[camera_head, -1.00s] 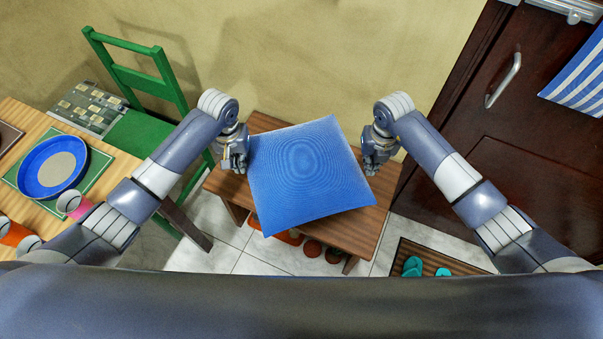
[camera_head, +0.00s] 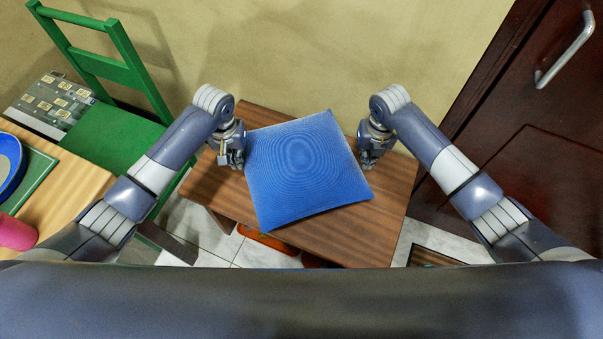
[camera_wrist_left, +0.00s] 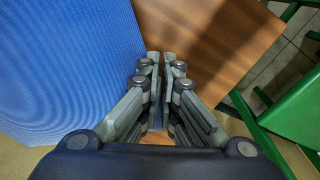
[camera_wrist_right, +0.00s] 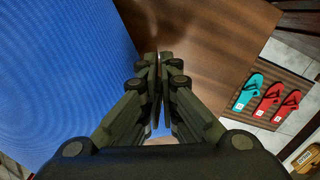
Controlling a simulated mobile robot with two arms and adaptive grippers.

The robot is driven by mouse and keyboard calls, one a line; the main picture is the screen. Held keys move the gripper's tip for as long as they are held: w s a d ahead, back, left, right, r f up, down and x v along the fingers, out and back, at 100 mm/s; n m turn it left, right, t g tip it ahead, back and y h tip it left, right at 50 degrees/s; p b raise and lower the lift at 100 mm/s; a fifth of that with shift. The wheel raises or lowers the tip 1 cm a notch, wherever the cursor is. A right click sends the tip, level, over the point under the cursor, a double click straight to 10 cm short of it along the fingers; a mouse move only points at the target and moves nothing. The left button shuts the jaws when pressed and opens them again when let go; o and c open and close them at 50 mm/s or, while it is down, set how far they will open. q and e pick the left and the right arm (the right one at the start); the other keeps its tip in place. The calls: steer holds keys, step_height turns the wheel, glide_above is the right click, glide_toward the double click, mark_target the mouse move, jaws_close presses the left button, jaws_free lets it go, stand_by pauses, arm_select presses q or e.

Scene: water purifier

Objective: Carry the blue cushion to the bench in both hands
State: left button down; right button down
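The blue cushion (camera_head: 308,165) lies flat and slightly turned between my two hands, over the wooden bench (camera_head: 385,215). I cannot tell whether it touches the bench top. My left gripper (camera_head: 233,158) is at its left edge, and my right gripper (camera_head: 369,158) is at its right edge. In the left wrist view the fingers (camera_wrist_left: 161,62) are together, with the cushion (camera_wrist_left: 60,65) beside them, not between them. In the right wrist view the fingers (camera_wrist_right: 158,62) are also together, with the cushion (camera_wrist_right: 65,70) beside them.
A green chair (camera_head: 110,140) and a table (camera_head: 65,195) with a blue plate (camera_head: 8,165) stand at the left. A wall is behind the bench, and a dark door (camera_head: 530,130) is at the right. Slippers (camera_wrist_right: 268,95) lie on a mat on the floor.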

arm_select(q)
steer(key=shift+w+d+f, duration=0.1)
steer(key=shift+d, duration=0.2)
arm_select(e)
steer(key=shift+w+a+f, duration=0.1)
steer(key=shift+w+a, duration=0.05)
steer(key=shift+a, duration=0.15)
arm_select(q)
steer(key=shift+f, duration=0.25)
arm_select(e)
steer(key=shift+f, duration=0.25)
